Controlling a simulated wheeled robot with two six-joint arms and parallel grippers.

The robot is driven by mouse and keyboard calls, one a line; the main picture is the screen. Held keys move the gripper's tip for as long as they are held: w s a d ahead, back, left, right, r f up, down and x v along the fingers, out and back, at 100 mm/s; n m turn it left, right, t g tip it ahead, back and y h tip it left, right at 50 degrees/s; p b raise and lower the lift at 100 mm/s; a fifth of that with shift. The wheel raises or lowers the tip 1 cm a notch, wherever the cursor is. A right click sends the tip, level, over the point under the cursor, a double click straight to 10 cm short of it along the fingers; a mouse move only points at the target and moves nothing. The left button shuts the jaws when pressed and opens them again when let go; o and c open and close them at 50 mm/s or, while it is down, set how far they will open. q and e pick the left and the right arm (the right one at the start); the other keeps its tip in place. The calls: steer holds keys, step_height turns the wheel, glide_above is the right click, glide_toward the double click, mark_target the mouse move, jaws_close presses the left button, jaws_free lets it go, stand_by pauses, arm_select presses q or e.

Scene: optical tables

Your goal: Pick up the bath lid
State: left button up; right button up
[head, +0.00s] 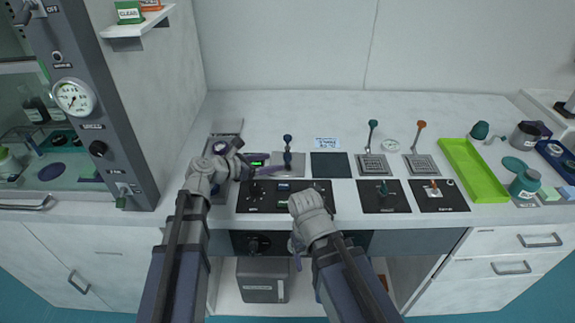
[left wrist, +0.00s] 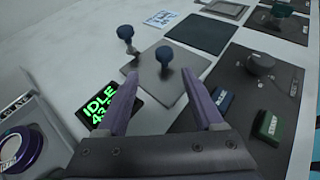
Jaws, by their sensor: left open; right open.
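The bath lid looks to be the flat grey square plate (head: 299,168) with a dark blue knob. It lies on the table left of the dark square pad. In the left wrist view the plate (left wrist: 175,88) is ahead of the gripper, with its knob (left wrist: 166,57) standing up beyond the fingertips. My left gripper (head: 258,163) is open and empty, just left of the plate. Its purple fingers (left wrist: 160,90) show apart in the left wrist view, and nothing is between them. My right gripper (head: 299,250) is open, low at the table's front edge; its fingers are partly hidden by its wrist.
A blue-topped lever (head: 287,139) stands behind the plate. A green-lit display (left wrist: 103,105) reads IDLE. A black control panel (head: 268,203) lies in front. A dark pad (head: 330,165), two grid plates and a lime tray (head: 472,170) lie to the right. The back of the table is clear.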

mark_target(287, 161)
arm_select(q)
steer(key=shift+d+r+b+x, duration=0.1)
steer(key=shift+b+x, duration=0.1)
steer(key=shift+x, duration=0.65)
steer(key=shift+d+r+b+x, duration=0.1)
steer(key=shift+b+x, duration=0.15)
steer(key=shift+x, duration=0.6)
steer(key=shift+d+r+b+x, duration=0.1)
steer(key=shift+d+b+x, duration=0.1)
steer(key=shift+x, duration=0.65)
steer(key=shift+s, duration=0.2)
steer(key=shift+r, duration=0.1)
jaws_close()
